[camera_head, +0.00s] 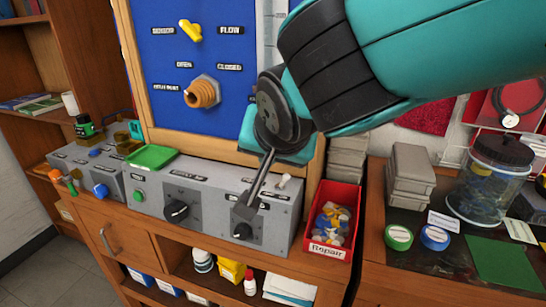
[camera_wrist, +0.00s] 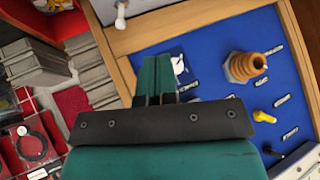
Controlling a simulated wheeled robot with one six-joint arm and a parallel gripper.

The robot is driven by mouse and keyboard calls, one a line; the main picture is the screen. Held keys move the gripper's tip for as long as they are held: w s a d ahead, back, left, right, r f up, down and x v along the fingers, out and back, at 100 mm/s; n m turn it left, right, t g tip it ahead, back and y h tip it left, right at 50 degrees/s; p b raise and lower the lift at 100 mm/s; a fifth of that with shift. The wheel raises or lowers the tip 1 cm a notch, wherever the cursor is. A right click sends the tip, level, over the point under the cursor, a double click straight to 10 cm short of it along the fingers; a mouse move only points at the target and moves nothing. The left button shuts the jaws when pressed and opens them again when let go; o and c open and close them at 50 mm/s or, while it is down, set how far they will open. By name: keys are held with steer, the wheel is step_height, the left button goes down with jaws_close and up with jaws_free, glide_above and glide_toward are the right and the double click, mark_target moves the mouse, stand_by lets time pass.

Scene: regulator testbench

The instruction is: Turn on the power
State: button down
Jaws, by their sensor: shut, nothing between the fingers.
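A grey control box (camera_head: 210,190) stands on the bench below the blue panel. It has a green button (camera_head: 138,196), a black left knob (camera_head: 177,211), a black right knob (camera_head: 242,231) and a small white toggle (camera_head: 284,182) near its right end; its labels are too small to read. The toggle also shows in the wrist view (camera_wrist: 121,15). My arm reaches in from the upper right of the head view, over the box's right half. My gripper (camera_wrist: 156,66) is shut and empty, its teal fingers together. A slim metal rod below my wrist reaches a grey block by the right knob; I cannot tell whether it is mine.
The blue panel (camera_head: 160,60) carries a yellow valve handle (camera_head: 190,31) and a brass fitting (camera_head: 202,93). A red Repair bin (camera_head: 331,248) stands right of the box, a green tray (camera_head: 151,157) lies at its back left. Grey boxes, tape rolls and a jar crowd the right bench.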

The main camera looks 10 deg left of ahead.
steer(key=shift+v, duration=1.9)
steer(key=shift+d+f, duration=0.1)
steer(key=shift+d, duration=0.05)
